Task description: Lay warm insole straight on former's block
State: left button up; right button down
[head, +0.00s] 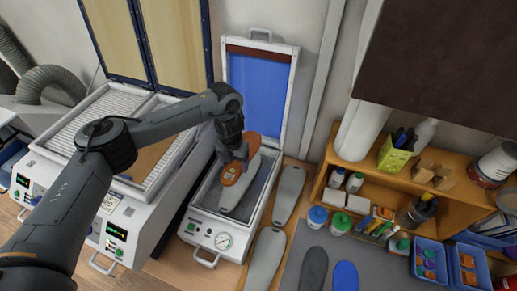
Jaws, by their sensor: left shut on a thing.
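The former (212,221) is a white machine with a gauge on its front. Its lid stands open, showing a blue sheet (253,92). A grey block (237,203) lies inside its tray. My left gripper (238,163) is shut on the insole (231,175), which is orange and whitish, and holds it over the block. The insole runs roughly along the block's length. The gripper hides part of it, and I cannot tell whether it touches the block. My right gripper is out of view.
A heater-like machine (117,232) with a slatted top stands left of the former. Grey insole shapes (289,190) lie on the bench to the right. A wooden shelf (400,180) with bottles and pens and blue bins (430,262) fill the right side.

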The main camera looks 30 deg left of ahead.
aim_at(230, 168)
pick_arm(q)
jog(key=shift+s+a+f, duration=0.6)
jog(key=shift+s+f, duration=0.15)
jog(key=shift+f, duration=0.1)
jog(key=shift+s+d+f, duration=0.1)
jog(key=shift+s+f, duration=0.05)
jog(key=shift+f, duration=0.35)
notch_tip(230, 168, down, 7)
jog(key=b, duration=0.5)
jog(key=shift+r+b, duration=0.2)
jog(key=shift+b, duration=0.1)
jog(key=shift+f+b, duration=0.55)
jog(key=shift+f, duration=0.45)
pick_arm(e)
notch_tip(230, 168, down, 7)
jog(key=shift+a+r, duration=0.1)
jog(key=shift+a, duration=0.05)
pick_arm(q)
jog(key=shift+f+b, duration=0.4)
jog(key=shift+f, duration=0.15)
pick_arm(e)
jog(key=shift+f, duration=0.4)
pick_arm(q)
jog(key=o, duration=1.1)
jog(key=shift+c, duration=0.2)
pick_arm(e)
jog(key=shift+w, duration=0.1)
